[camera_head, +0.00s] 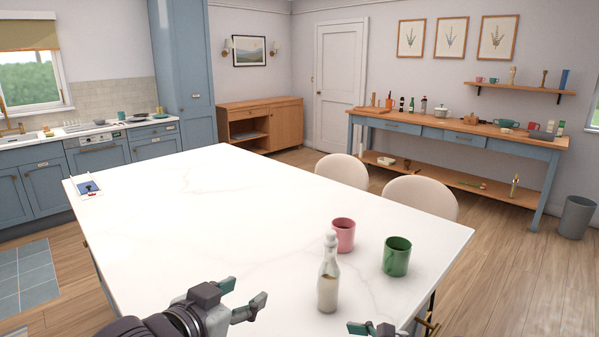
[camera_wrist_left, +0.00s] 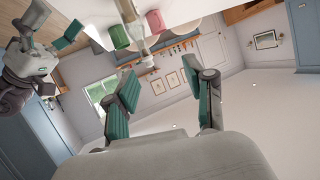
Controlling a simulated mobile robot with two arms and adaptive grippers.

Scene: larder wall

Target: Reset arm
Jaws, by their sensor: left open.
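My left gripper (camera_head: 245,296) is at the bottom of the head view, over the near part of the white island top (camera_head: 190,205). It is open; in the left wrist view the space between its green-padded fingers (camera_wrist_left: 168,82) is empty. My right gripper (camera_head: 373,329) only just shows at the bottom edge of the head view. In the left wrist view it (camera_wrist_left: 55,27) appears with its fingers apart and nothing between them. A glass bottle (camera_head: 328,283) with pale contents stands upright on the island, to the right of my left gripper and apart from it.
A pink mug (camera_head: 344,234) and a green mug (camera_head: 397,257) stand behind and right of the bottle. Two pale chairs (camera_head: 342,171) are at the island's far side. A blue tablet-like item (camera_head: 88,188) lies at its left corner. The island's middle is clear.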

